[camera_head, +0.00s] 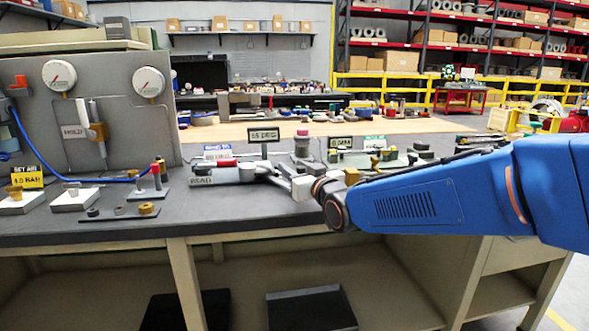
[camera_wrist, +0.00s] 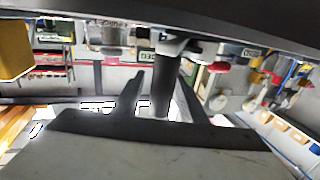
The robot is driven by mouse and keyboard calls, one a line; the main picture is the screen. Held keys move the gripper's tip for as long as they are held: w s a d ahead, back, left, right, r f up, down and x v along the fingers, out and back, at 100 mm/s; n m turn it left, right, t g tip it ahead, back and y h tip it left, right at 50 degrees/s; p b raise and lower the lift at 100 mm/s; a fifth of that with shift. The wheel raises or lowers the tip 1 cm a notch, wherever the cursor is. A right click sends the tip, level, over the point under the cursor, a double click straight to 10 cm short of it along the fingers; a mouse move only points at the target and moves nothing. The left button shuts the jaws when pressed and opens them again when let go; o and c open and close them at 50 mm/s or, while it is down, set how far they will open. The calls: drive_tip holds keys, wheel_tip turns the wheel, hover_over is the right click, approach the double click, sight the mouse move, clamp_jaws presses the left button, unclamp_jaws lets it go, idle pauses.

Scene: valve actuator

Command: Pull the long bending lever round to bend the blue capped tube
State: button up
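My gripper (camera_head: 285,180) is low over the bench at the bending station, at the end of my blue arm. In the wrist view two dark fingers (camera_wrist: 163,95) stand apart. A dark round bar (camera_wrist: 164,88), which looks like the long bending lever, shows between them, with a gap visible beside the left finger. I cannot tell whether it touches either finger. In the head view a grey lever-like bar (camera_head: 268,170) runs from the bender towards my gripper, which partly hides it. I cannot pick out the blue capped tube in either view.
A grey gauge panel (camera_head: 100,125) with a blue hose is at the left. A green fixture (camera_head: 385,160) lies behind my arm. The front bench (camera_head: 230,220) strip is clear.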

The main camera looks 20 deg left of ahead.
drive_tip(key=shift+c, duration=0.3)
clamp_jaws()
drive_tip(key=shift+s+a, duration=0.2)
drive_tip(key=shift+s, duration=0.15)
drive_tip(key=shift+o, duration=0.3)
unclamp_jaws()
drive_tip(key=v, duration=1.7)
drive_tip(key=shift+d, duration=0.2)
